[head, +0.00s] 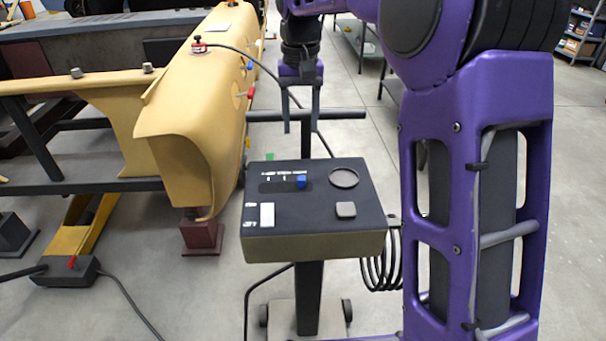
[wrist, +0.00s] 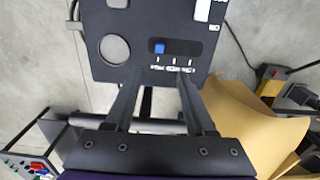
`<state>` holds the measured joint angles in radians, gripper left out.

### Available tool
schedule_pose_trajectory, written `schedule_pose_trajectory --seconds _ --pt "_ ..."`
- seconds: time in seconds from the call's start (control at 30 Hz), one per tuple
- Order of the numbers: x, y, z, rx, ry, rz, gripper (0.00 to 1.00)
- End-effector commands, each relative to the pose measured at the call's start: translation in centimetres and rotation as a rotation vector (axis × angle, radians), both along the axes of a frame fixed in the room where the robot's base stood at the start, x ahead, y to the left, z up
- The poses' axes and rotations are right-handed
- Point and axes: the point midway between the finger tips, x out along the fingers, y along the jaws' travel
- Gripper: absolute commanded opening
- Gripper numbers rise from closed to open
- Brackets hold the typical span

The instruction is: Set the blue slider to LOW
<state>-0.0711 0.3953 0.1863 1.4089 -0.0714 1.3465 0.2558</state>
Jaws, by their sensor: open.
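The blue slider (head: 301,181) sits in a dark slot on top of the control box (head: 315,245), at the slot's right end in the head view. In the wrist view the blue slider (wrist: 159,47) is at the slot's left end. Three white tick marks and small labels (wrist: 172,69) run along the slot; I cannot read which is LOW. My gripper (head: 302,128) is open and empty, pointing down above the box's far edge, apart from the slider. In the wrist view my gripper (wrist: 160,76) has its fingers spread on either side of the slider's line.
The box also carries a round dial (head: 344,178), a grey square button (head: 346,210) and a white switch (head: 267,214). A horizontal dark bar (head: 340,114) lies behind it. A large yellow shell (head: 195,120) stands at left. Coiled cable (head: 380,262) hangs at the box's right.

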Motion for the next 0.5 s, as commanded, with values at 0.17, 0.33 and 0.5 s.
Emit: schedule_pose_trajectory --seconds 0.17,0.33,0.5 --pt "0.0 -0.1 -4.4 -0.001 0.004 -0.001 0.55" --pt "0.0 -0.1 -8.1 -0.002 0.002 0.0 0.55" --pt "0.0 -0.1 -11.4 -0.002 0.0 0.0 0.55"
